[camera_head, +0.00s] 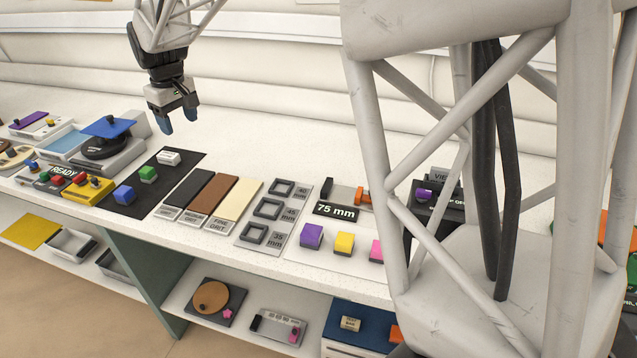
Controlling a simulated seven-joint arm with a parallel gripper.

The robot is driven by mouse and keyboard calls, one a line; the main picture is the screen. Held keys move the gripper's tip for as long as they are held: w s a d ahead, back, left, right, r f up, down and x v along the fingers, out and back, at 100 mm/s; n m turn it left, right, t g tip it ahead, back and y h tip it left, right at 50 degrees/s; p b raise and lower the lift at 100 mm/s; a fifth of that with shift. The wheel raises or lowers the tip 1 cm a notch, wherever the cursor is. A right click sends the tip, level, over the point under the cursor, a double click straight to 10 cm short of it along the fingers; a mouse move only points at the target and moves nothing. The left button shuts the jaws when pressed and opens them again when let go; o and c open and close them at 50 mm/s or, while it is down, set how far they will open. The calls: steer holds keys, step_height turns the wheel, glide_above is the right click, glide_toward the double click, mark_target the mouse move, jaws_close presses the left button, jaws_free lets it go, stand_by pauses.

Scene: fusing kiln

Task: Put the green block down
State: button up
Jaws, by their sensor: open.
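The green block (148,173) sits on a black mat (133,203) on the white counter. A blue block (124,195) is on the mat in front of it, and a small white labelled block (168,157) is behind it. My gripper (179,119) hangs above the counter, behind and to the right of the green block. Its blue-tipped fingers are open with nothing between them. It is apart from the green block.
Black, brown and cream strips (210,194) and a plate with square frames (267,209) lie right of the mat. Purple (311,236), yellow (344,243) and pink blocks stand farther right. A READY panel (63,179) and a machine with a blue plate (108,127) are left.

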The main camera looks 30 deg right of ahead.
steer(key=s+d+r+m, duration=0.1)
steer(key=s+d, duration=0.2)
steer(key=s, duration=0.4)
steer(key=s+d+r+m+t, duration=0.1)
steer(key=s+d, duration=0.2)
steer(key=s, duration=0.4)
steer(key=s+d+r+m, duration=0.1)
steer(key=s+d, duration=0.2)
steer(key=s, duration=0.4)
steer(key=s+d+f+m, duration=0.1)
steer(key=s+d+f, duration=0.1)
steer(key=s, duration=0.8)
steer(key=s+d+f+m, duration=0.2)
steer(key=s+f, duration=0.1)
steer(key=s, duration=0.7)
steer(key=shift+f+t, duration=0.4)
steer(key=shift+d, duration=0.1)
